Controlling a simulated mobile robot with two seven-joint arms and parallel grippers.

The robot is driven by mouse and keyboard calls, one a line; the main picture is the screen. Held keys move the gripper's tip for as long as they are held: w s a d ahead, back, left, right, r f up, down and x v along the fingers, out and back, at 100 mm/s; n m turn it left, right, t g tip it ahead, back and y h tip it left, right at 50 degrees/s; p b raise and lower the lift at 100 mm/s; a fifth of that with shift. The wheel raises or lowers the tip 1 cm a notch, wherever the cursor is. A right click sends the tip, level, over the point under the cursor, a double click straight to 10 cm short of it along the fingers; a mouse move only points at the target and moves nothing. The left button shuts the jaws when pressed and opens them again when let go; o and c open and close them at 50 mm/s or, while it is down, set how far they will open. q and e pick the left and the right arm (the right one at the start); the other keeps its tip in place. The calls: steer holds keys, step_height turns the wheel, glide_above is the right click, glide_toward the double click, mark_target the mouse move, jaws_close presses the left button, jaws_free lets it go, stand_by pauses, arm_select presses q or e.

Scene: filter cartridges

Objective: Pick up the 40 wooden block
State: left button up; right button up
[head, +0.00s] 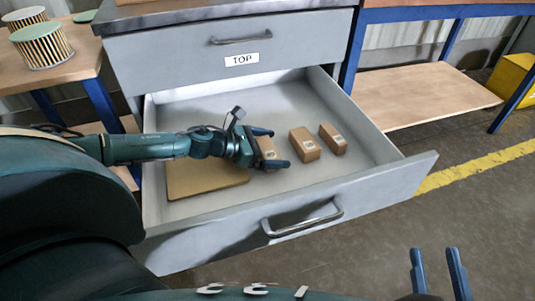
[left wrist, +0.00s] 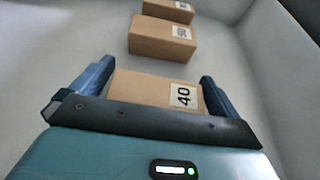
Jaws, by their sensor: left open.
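The 40 wooden block (head: 267,149) lies in the open drawer. In the left wrist view the block (left wrist: 145,88) shows a white label reading 40. My left gripper (head: 276,148) is open, with one finger on each side of this block; I cannot tell whether they touch it. In the left wrist view the fingers of my left gripper (left wrist: 158,80) flank the block, and the palm hides its near part. My right gripper (head: 434,254) is open and empty at the lower right, outside the drawer.
Two more labelled blocks, a middle one (head: 304,145) and a far one (head: 333,139), lie to the right in the drawer (head: 400,190). A tan board (head: 205,180) lies at its left. A closed drawer marked TOP (head: 160,58) is above. Striped cartridges (head: 42,48) stand on a table.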

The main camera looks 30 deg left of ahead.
arm_select(q)
steer(key=shift+w+d+f, duration=0.15)
steer(key=shift+w+d, duration=0.1)
steer(key=shift+w, duration=0.05)
steer(key=c, duration=0.7)
